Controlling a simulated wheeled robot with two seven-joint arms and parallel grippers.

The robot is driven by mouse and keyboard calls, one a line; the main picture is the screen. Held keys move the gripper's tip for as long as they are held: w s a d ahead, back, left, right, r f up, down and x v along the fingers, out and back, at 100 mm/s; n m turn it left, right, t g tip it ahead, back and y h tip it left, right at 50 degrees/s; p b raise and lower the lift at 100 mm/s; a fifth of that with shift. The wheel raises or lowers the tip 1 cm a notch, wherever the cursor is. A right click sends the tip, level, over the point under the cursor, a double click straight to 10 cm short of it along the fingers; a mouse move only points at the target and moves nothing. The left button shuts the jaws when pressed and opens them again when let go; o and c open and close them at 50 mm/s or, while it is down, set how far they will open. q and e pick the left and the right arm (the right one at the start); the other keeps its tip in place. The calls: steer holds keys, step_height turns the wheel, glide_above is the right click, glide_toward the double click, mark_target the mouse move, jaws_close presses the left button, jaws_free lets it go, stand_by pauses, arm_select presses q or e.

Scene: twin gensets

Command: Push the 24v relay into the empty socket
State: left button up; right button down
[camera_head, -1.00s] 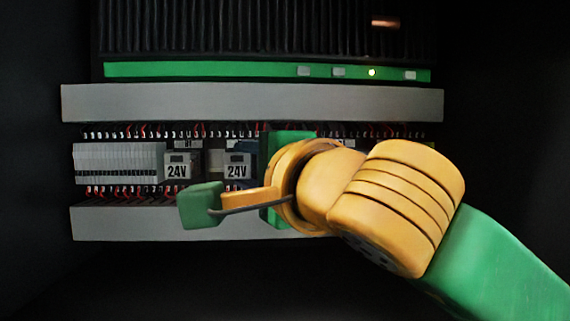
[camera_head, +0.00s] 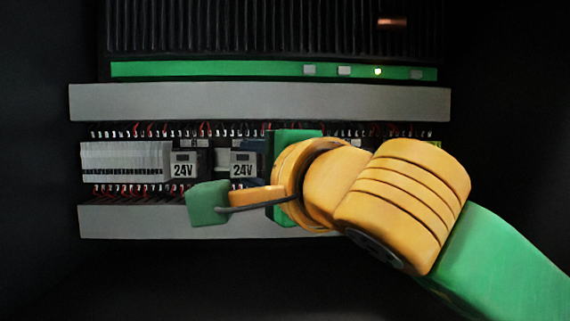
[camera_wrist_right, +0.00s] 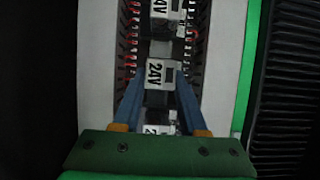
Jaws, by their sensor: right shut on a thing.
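My right gripper (camera_wrist_right: 161,82) has its two blue fingers on either side of a pale relay (camera_wrist_right: 161,74) marked 24V in the right wrist view. It is shut on this relay. In the head view it appears to be the right-hand 24V relay (camera_head: 243,165), with my right gripper (camera_head: 263,152) coming in from the right, mostly hidden by its wrist. Another 24V relay (camera_head: 183,165) stands to its left in the row, also at the top of the wrist view (camera_wrist_right: 166,8). A dark gap (camera_head: 216,158) lies between them; whether it is the empty socket I cannot tell. My left gripper is out of view.
Grey ducts run above (camera_head: 260,103) and below (camera_head: 140,222) the row, with red and black wires along them. Pale terminal blocks (camera_head: 125,162) fill the left end. A third labelled relay (camera_wrist_right: 160,129) shows between the finger bases. A green-edged ribbed unit (camera_head: 240,69) is above.

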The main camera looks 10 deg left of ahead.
steer(key=shift+w, duration=0.1)
steer(key=shift+c, duration=1.8)
jaws_free()
